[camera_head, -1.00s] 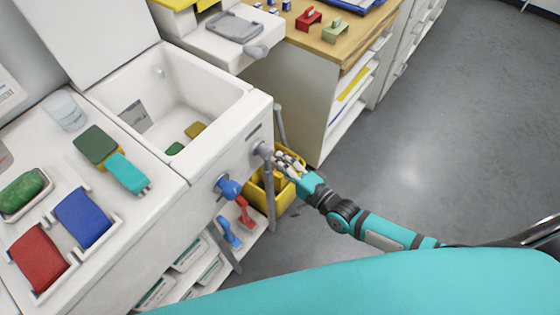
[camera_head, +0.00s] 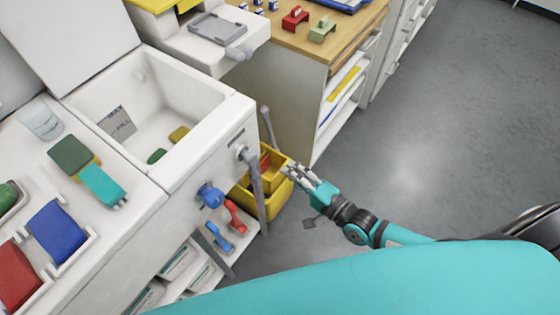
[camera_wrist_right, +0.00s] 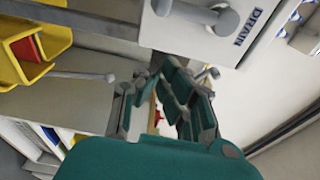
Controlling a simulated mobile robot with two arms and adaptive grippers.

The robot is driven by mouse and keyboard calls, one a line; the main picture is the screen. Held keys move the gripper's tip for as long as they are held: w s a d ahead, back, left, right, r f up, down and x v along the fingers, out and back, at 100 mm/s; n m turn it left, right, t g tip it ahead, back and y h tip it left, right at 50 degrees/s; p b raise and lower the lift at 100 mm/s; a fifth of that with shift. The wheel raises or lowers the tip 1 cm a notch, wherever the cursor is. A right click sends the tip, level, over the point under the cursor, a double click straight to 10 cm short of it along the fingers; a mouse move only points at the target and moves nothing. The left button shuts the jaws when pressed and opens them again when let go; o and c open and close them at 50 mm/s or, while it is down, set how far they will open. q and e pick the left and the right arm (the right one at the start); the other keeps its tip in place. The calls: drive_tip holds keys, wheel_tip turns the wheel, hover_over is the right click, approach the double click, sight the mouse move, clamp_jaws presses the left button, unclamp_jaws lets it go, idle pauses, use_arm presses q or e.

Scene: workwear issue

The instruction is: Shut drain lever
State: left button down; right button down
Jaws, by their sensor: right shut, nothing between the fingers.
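The grey drain lever (camera_head: 244,154) is on the front face of the white sink (camera_head: 205,150), near its right corner. In the right wrist view the lever (camera_wrist_right: 190,12) shows at the top as a stubby bar with a rounded end, beside the printed word DRAIN. My right gripper (camera_head: 292,172) is to the right of the lever and apart from it, in front of the yellow bin. In the wrist view its fingers (camera_wrist_right: 160,72) are shut with nothing held, below the lever. My left gripper is not in view.
A blue tap knob (camera_head: 210,196) sticks out left of the lever. A grey leg (camera_head: 260,195) stands below the sink's corner. A yellow bin (camera_head: 266,206) is behind my gripper. A wooden-topped bench (camera_head: 335,45) stands at the back. Grey floor (camera_head: 430,130) at right is clear.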

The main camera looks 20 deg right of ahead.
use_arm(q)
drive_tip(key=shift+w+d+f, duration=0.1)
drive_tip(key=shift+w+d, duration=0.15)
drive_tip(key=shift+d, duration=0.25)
use_arm(e)
drive_tip(key=shift+v, duration=1.45)
drive_tip(key=shift+d, duration=0.1)
